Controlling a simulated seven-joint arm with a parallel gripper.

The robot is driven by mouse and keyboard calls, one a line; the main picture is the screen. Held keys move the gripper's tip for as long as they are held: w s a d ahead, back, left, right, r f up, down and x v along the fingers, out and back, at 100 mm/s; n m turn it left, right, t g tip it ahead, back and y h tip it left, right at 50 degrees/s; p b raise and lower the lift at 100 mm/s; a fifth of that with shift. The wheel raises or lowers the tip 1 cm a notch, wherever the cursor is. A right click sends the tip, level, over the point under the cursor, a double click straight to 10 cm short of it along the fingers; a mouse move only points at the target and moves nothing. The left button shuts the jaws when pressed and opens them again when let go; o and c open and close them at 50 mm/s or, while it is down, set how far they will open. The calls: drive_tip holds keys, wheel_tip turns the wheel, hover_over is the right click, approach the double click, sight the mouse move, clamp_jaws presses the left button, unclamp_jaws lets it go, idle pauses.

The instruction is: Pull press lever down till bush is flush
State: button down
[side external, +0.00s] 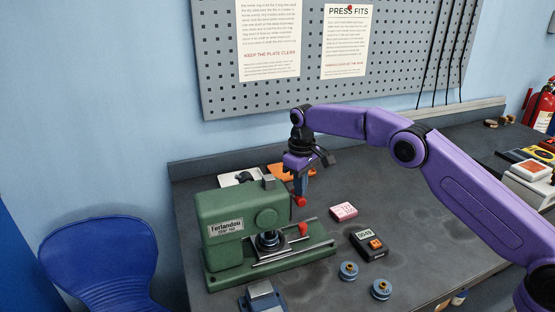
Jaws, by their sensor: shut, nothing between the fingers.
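The green press (232,226) stands at the left of the bench with a name plate on its side. A red knob (300,202) at its right end appears to belong to the press lever; most of the lever is hard to make out. My gripper (301,193) points down just above this knob, its fingers shut and empty. I cannot tell whether the fingertips touch the knob. Under the press head is a dark round part with a pale metal ring (268,243), perhaps the bush; its seating is too small to judge.
A second red part (303,230) stands on the press base. To the right lie a pink block (343,211), a black timer box (368,245) and two blue-grey spools (348,271). A white tray and an orange item (284,172) lie behind.

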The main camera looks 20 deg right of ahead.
sight(295, 198)
drive_tip(key=shift+a+f, duration=0.15)
drive_tip(key=shift+f, duration=0.05)
drive_tip(key=shift+s+a+f, duration=0.1)
drive_tip(key=shift+a+f, duration=0.3)
drive_tip(key=shift+f, duration=0.2)
drive_tip(key=shift+a+f, duration=0.35)
drive_tip(key=shift+f, duration=0.35)
drive_tip(key=shift+d+r, duration=0.5)
drive_tip(key=shift+r, duration=0.25)
drive_tip(key=shift+d+r, duration=0.45)
drive_tip(key=shift+r, duration=0.35)
drive_tip(key=shift+d+r, duration=0.5)
drive_tip(key=shift+r, duration=0.25)
drive_tip(key=shift+r, duration=0.1)
